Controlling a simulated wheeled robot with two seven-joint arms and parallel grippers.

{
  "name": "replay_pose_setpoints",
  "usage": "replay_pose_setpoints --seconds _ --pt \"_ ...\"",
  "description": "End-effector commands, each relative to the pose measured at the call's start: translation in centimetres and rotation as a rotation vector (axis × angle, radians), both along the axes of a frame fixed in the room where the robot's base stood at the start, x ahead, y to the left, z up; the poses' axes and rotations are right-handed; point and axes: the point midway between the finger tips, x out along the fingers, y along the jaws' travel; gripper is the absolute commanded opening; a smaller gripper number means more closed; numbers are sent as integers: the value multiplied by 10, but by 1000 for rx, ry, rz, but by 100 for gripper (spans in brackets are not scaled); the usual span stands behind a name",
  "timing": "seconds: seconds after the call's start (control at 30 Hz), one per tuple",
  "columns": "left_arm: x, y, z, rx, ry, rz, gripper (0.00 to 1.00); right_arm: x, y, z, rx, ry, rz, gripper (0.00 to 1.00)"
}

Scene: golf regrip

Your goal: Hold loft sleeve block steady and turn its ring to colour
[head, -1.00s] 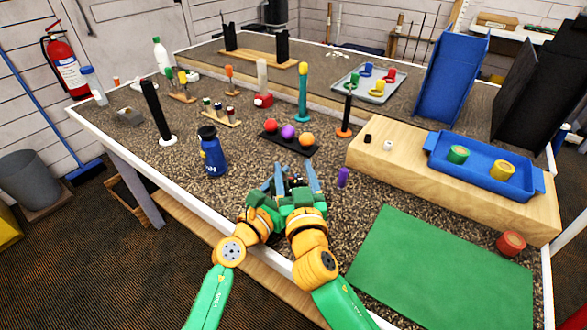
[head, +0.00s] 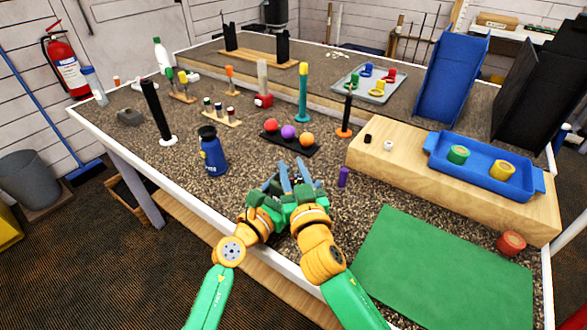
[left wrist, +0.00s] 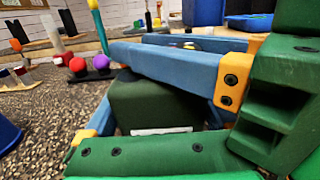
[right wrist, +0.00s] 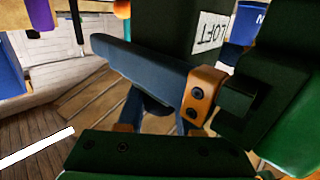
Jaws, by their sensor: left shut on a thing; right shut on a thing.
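The loft sleeve block is a dark block, seen between my left gripper's blue fingers (left wrist: 150,105) in the left wrist view. Its white LOFT label shows on the block (right wrist: 180,25) in the right wrist view. My left gripper is shut on the block. My right gripper (head: 292,180) is close beside the left one, above the front of the bench. It is shut on a dark rounded part at the block, which looks like the ring (right wrist: 155,108). The fingers mostly hide this part, and I cannot make out its colour marks.
A blue bottle (head: 212,152) stands to the left, and a small purple cylinder (head: 343,177) close to the right. A black strip with several coloured balls (head: 288,132) lies behind. A green mat (head: 440,265) lies front right, below a wooden platform (head: 400,165) with a blue tray (head: 470,175).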

Motion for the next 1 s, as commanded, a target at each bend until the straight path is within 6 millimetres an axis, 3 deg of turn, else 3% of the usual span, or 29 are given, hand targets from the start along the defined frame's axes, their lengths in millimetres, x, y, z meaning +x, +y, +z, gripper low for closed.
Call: replay_pose_setpoints --seconds 1.0 --pt "-1 -2 0 1 0 -5 26 -13 20 3 1 -10 823 0"
